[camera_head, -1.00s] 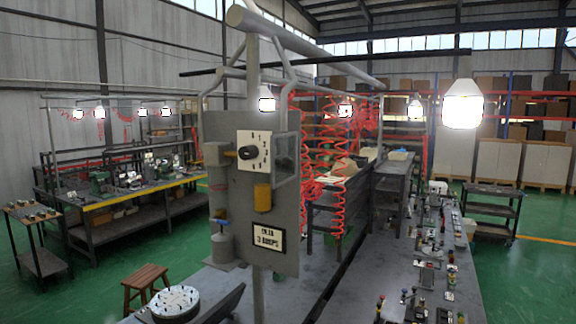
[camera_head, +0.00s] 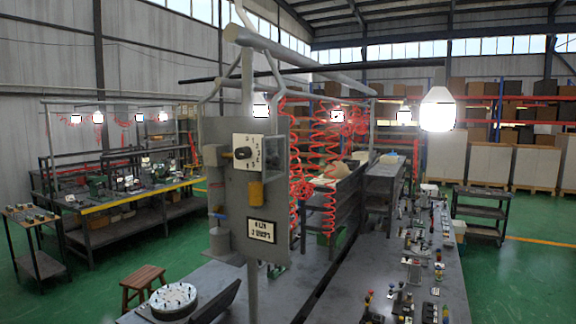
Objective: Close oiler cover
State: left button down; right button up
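A grey oiler panel (camera_head: 224,222) hangs on a post left of the middle. It carries a white numbered dial plate (camera_head: 248,140) with a black knob (camera_head: 243,153). A clear cover with a grey frame (camera_head: 272,156) is at the right of the dial plate. It looks swung open to the side, with the dial face uncovered. Below are a yellow cylinder (camera_head: 256,193) and a white label (camera_head: 261,231) that seems to read "OILER 3 DROPS". A grey bottle (camera_head: 220,240) is at the panel's lower left. Neither of my grippers is in view.
A long grey workbench (camera_head: 345,285) with several valve blocks runs back at the right. A round white disc (camera_head: 174,298) lies at the front left, near a wooden stool (camera_head: 143,282). Red coiled hoses (camera_head: 325,160) hang behind the panel. Green floor is open at the left.

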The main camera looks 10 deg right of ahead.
aim_at(275, 160)
jog(key=z, duration=0.4)
jog(key=i, duration=0.35)
jog(key=u, duration=0.1)
jog(key=k, duration=0.35)
jog(key=z, duration=0.6)
jog(key=i, duration=0.55)
jog(key=u, duration=0.8)
